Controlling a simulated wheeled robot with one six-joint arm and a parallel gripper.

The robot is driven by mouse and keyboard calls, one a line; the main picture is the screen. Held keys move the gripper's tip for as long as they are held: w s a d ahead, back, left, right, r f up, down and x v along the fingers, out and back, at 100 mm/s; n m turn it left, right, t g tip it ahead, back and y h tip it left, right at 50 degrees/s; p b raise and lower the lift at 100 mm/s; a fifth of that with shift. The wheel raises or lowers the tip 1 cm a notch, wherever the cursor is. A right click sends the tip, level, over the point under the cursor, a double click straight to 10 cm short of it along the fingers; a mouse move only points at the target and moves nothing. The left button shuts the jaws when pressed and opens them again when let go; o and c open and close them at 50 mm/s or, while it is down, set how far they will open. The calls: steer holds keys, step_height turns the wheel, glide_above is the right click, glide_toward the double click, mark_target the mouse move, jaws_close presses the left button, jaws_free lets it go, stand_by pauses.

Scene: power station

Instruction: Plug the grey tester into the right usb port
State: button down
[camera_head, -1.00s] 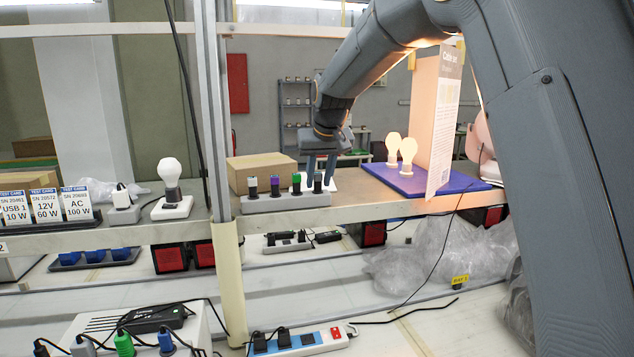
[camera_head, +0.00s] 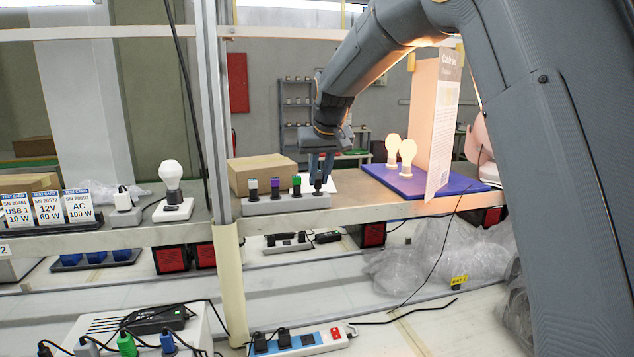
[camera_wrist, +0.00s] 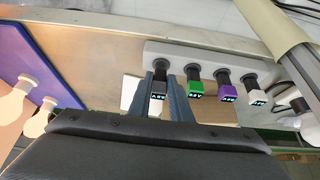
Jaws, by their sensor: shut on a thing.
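The grey tester (camera_wrist: 158,90) is dark with a small lit display and stands in the end socket of a light grey strip (camera_head: 285,205) on the shelf. In the head view it shows at the strip's right end (camera_head: 318,186). My gripper (camera_wrist: 161,92) is shut on the grey tester, a finger on each side of it. Beside it in the strip stand a green tester (camera_wrist: 195,86), a purple tester (camera_wrist: 226,91) and a white tester (camera_wrist: 255,97). I cannot make out the right usb port.
A cardboard box (camera_head: 262,172) stands behind the strip. To the right is a blue board (camera_head: 425,182) with two bulbs and an upright card (camera_head: 441,125). A metal post (camera_head: 212,110) stands at left. Below is a blue and white power strip (camera_head: 322,338).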

steer(key=shift+r+p, duration=1.7)
steer(key=shift+r, duration=0.75)
